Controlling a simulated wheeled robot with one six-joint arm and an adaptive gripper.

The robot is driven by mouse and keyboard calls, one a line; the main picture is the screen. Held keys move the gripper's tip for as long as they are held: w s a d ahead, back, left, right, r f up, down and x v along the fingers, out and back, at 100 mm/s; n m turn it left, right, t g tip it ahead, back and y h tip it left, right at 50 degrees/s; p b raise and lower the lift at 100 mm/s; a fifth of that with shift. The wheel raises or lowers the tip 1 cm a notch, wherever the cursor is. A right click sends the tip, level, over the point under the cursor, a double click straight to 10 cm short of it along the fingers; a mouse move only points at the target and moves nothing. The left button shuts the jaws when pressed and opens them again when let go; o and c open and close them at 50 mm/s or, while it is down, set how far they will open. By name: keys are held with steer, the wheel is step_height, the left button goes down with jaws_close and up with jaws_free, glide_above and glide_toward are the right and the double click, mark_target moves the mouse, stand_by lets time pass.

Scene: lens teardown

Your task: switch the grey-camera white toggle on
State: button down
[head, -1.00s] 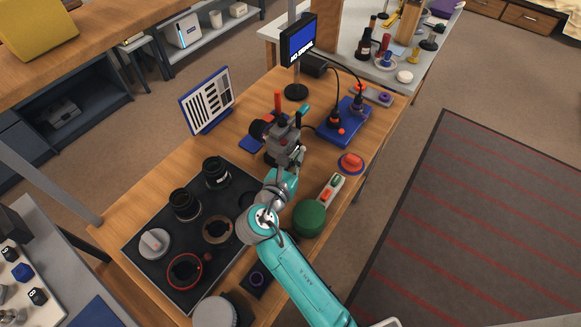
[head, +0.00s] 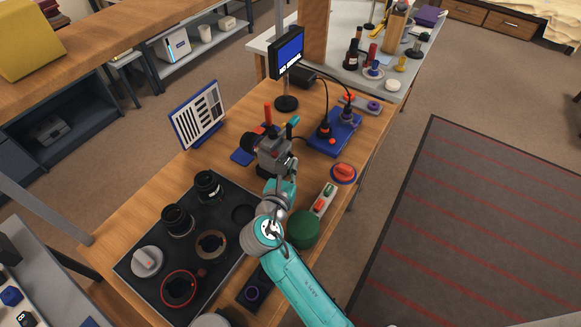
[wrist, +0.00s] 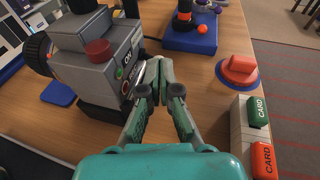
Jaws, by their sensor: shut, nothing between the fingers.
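The grey camera (wrist: 92,62) stands upright on the wooden bench, at the left of the wrist view; it also shows in the head view (head: 272,152). It has a dark red knob on top, an ON label, and small green and red marks on the side facing my gripper. A pale piece (wrist: 141,73) beside those marks may be the white toggle; my finger lies close to it and its position cannot be read. My gripper (wrist: 159,63) is shut and empty, its fingertips right beside that side panel. Contact cannot be told.
A blue board with plugs (head: 334,135) and a monitor (head: 287,52) stand behind. A dark tray (head: 150,292) holds lens parts. Bare bench lies right of my fingers.

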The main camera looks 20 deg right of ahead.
steer(key=shift+d+n+t+y, duration=0.2)
steer(key=shift+n+t+y, duration=0.1)
steer(key=shift+y, duration=0.1)
steer(key=shift+d, duration=1.1)
steer(key=shift+d+n+y, duration=0.3)
steer(key=shift+w+a+t, duration=0.1)
steer(key=shift+a+t, duration=0.05)
steer(key=shift+t, duration=0.15)
step_height(320, 180, up, 10)
